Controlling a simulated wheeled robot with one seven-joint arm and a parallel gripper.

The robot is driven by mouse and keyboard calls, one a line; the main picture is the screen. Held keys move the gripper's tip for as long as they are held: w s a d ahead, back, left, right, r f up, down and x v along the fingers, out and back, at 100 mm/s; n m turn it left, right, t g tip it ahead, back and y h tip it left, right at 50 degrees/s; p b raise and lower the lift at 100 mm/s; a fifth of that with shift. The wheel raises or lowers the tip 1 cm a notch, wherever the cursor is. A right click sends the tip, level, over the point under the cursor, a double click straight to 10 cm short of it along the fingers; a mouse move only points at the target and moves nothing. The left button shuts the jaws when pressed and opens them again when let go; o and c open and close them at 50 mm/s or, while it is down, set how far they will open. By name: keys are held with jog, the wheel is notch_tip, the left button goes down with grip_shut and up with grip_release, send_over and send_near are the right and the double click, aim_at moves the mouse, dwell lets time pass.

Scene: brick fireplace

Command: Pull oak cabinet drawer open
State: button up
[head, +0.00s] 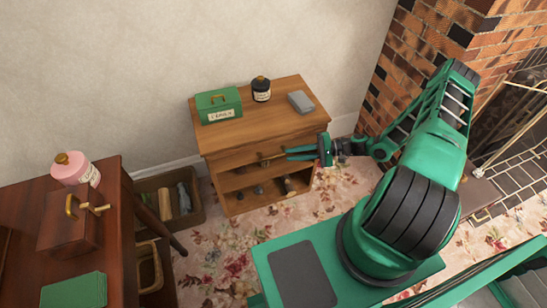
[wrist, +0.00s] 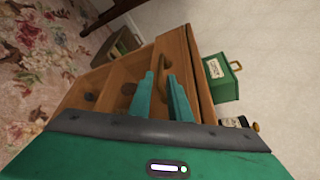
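The oak cabinet (head: 235,146) stands against the wall, with a top drawer (head: 232,162) above open shelves. The drawer looks closed. Its brass handle (head: 267,158) is on the drawer front and also shows in the wrist view (wrist: 164,63). My gripper (head: 288,154) is in front of the drawer, with its fingers pointing at the handle. In the wrist view my gripper (wrist: 161,76) has its two green fingers apart. The handle shows just beyond and between the fingertips. I cannot tell whether they touch it.
A green box (head: 218,105), a dark jar (head: 261,89) and a grey block (head: 301,101) sit on the cabinet top. A dark red desk (head: 110,235) stands at left, with a crate (head: 150,187) between. The brick fireplace (head: 400,75) is at right. Flowered carpet (head: 225,245) lies in front.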

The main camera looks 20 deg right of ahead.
aim_at(279, 156)
jog(key=x, duration=0.8)
jog(key=shift+c, duration=0.7)
grip_shut()
